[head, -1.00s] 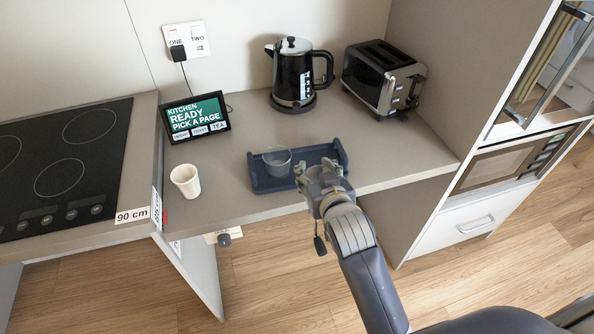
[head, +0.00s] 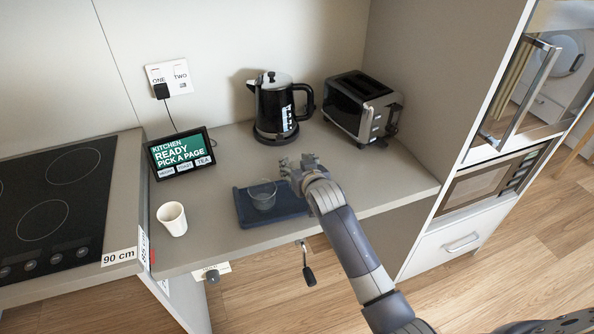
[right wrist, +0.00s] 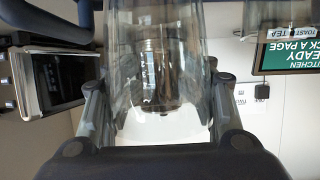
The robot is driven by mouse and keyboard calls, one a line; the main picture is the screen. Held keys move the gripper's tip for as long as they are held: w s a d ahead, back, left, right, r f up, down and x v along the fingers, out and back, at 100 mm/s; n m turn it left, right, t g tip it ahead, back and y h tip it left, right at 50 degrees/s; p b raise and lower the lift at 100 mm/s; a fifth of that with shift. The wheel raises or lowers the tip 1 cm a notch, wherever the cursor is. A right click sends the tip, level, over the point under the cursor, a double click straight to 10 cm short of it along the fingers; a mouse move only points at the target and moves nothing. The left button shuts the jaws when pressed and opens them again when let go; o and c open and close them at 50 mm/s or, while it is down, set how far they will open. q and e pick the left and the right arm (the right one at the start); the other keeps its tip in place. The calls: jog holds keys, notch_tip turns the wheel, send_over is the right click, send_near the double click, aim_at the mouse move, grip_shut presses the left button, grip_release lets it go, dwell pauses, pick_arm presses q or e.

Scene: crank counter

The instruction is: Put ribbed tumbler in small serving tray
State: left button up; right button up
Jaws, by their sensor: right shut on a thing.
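My right gripper (head: 298,165) is over the back right part of the small serving tray, in the head view. It is shut on a clear tumbler (right wrist: 120,50), which fills the middle of the right wrist view and shows faint lengthwise lines; I take it as the ribbed tumbler. In the head view I cannot make it out at the gripper. The dark blue tray (head: 288,208) lies on the counter near its front edge, its right end partly hidden by my arm. Another clear glass (head: 263,196) stands upright in the tray. My left gripper is out of view.
A white cup (head: 172,219) stands left of the tray. Behind are a tablet screen (head: 180,154), a black kettle (head: 272,110) and a toaster (head: 362,105). A crank handle (head: 308,272) hangs below the counter edge. The counter right of my arm is clear.

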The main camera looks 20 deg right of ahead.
jog(key=shift+w+d+r, duration=0.1)
jog(key=shift+w, duration=0.3)
jog(key=shift+f+p, duration=0.35)
jog(key=shift+f, duration=1.45)
jog(key=o, duration=1.1)
jog(key=shift+f, duration=0.2)
